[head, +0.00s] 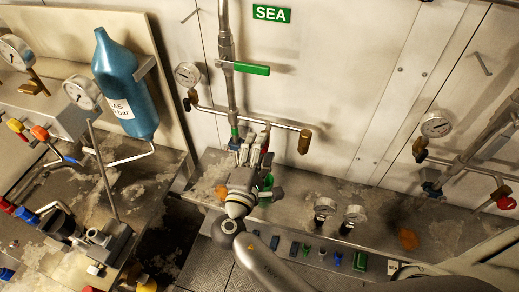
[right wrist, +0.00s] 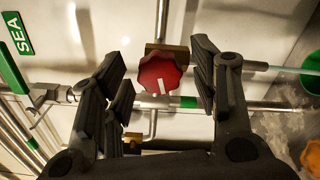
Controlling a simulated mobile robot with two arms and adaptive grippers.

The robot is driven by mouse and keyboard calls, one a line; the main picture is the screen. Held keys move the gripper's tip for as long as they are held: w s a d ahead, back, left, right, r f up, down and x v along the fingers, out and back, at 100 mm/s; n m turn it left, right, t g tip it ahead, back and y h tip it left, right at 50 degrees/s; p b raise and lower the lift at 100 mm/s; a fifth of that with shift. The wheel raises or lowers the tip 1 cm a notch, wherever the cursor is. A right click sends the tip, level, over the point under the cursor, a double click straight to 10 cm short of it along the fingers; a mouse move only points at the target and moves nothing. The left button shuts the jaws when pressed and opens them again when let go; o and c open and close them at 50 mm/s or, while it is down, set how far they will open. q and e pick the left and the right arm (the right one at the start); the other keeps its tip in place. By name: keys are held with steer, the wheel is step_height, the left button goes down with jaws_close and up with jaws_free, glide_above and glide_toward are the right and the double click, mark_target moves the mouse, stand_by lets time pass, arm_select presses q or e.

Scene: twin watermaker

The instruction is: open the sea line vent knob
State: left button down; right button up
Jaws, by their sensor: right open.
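A red lobed knob (right wrist: 160,84) with a white mark sits on a brass valve body (right wrist: 167,53) in the right wrist view. The white mark is nearly upright in that picture. My right gripper (right wrist: 159,68) is open, with one finger on each side of the knob and a visible gap on both sides. In the head view my right gripper (head: 256,148) is at the sea line pipe (head: 231,98), below the green SEA sign (head: 271,13). There the gripper mostly hides the knob. My left gripper is not in view.
A green lever handle (head: 250,68) sticks out from the sea line above. A gauge (head: 187,75) and a thin side pipe with a brass end (head: 305,141) are close by. Two small gauges stand on the worn ledge (head: 376,205). A blue bottle (head: 125,85) stands at left.

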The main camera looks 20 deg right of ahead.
steer(key=v, duration=1.2)
steer(key=s+d+f+n+g+y+b, duration=0.1)
steer(key=s+f+g+y+b, duration=0.2)
steer(key=f, duration=1.6)
steer(key=s+d+f+g+y+b, duration=0.1)
steer(key=s+f+g+y, duration=0.25)
steer(key=f, duration=1.45)
steer(key=s+d+f+m+g+y+b, duration=0.1)
steer(key=s+d+f+m, duration=0.5)
steer(key=s+f, duration=0.6)
steer(key=s+d+f+m+g+y+b, duration=0.2)
steer(key=s+d+f+m+g, duration=0.4)
steer(key=s+f, duration=0.6)
steer(key=shift+s+d+f+m+b, duration=0.35)
steer(key=shift+s+d+m+b, duration=0.25)
steer(key=shift+s+d, duration=0.4)
